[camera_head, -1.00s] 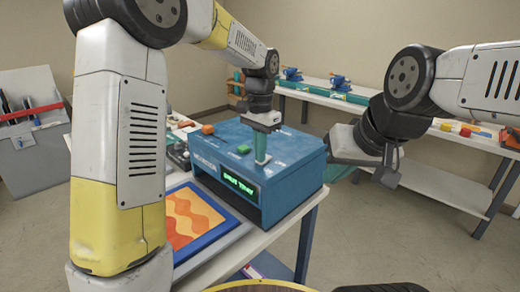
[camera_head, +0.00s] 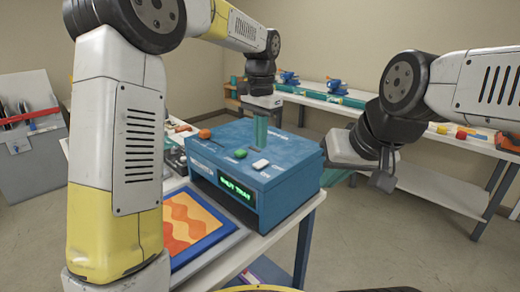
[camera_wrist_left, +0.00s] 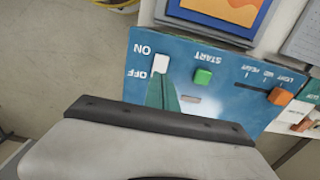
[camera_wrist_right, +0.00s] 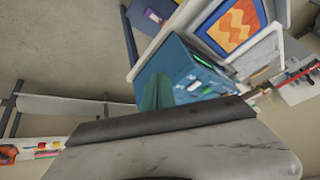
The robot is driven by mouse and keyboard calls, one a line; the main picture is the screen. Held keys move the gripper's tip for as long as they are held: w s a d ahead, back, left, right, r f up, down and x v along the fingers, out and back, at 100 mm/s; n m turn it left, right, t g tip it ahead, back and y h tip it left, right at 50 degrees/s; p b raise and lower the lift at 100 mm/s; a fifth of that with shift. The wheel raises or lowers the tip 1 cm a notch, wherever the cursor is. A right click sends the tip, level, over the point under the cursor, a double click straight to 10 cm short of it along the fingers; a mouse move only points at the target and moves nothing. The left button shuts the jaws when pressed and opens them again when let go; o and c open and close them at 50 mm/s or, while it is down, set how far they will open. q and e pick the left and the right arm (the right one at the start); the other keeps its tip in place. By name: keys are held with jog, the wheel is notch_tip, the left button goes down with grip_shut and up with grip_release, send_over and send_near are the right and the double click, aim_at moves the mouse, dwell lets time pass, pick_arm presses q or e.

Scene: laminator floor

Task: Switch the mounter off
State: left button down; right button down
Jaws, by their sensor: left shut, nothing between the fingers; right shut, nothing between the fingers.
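The mounter (camera_head: 285,195) is a blue box on the white table, with a lit green text display (camera_head: 236,190) on its front. On its top are a white rocker switch (camera_head: 260,164), a green START button (camera_head: 240,153) and an orange slider knob (camera_head: 205,133). In the left wrist view the switch (camera_wrist_left: 162,63) lies between the ON and OFF labels; which way it is tilted I cannot tell. My left gripper (camera_head: 261,146) is shut and empty, pointing down just behind the switch. My right gripper (camera_head: 335,177) is shut and empty, right of the mounter.
An orange-patterned picture in a blue frame (camera_head: 189,222) lies in front of the mounter on the table. A bench (camera_head: 435,180) with several parts runs along the back right. Open floor lies between.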

pick_arm(q)
notch_tip(320, 180, up, 3)
jog(key=shift+f, duration=0.1)
dwell(0.3)
